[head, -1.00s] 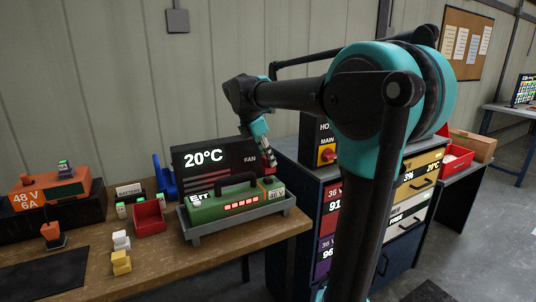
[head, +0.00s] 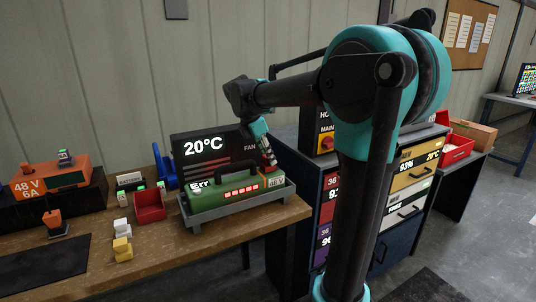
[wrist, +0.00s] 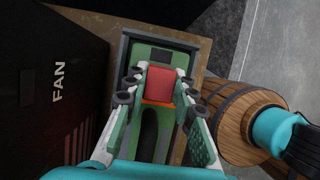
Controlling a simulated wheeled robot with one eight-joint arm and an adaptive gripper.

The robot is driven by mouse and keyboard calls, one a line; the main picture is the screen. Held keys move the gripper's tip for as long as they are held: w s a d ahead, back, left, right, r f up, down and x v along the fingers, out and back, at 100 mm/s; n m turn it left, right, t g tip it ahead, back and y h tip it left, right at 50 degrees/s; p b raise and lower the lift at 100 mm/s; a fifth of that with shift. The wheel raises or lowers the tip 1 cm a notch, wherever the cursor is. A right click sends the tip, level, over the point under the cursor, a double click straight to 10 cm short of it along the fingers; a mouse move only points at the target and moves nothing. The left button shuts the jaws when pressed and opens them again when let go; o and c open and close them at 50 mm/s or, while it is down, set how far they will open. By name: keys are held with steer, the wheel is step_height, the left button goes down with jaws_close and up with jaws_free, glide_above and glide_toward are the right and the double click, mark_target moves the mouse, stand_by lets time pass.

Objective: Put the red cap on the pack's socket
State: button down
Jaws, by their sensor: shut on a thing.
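The battery pack (head: 212,209) is green, with a display reading "Err" and a row of red lights, and sits in a grey tray (head: 203,223) on the wooden bench. It also shows in the wrist view (wrist: 144,57). My gripper (head: 269,158) points down over the pack's right end. In the wrist view my gripper (wrist: 158,84) is shut on the red cap (wrist: 160,82), which sits between the two fingers above the pack. The socket is hidden beneath the cap and fingers. I cannot tell whether the cap touches the pack.
A dark fan panel (head: 205,163) reading 20°C stands close behind the pack. A red bin (head: 150,212), yellow and white blocks (head: 122,248) and an orange charger (head: 60,180) are to the left. A drawer cabinet (head: 405,205) stands right. A wooden barrel (wrist: 235,105) shows in the wrist view.

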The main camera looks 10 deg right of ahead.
steer(key=shift+f, duration=0.2)
stand_by(0.6)
steer(key=c, duration=1.2)
jaws_free()
steer(key=shift+o, duration=0.2)
steer(key=d+r+v, duration=0.1)
steer(key=d+v, duration=0.1)
steer(key=v, duration=1.5)
steer(key=shift+w+r, duration=0.2)
steer(key=shift+w, duration=0.15)
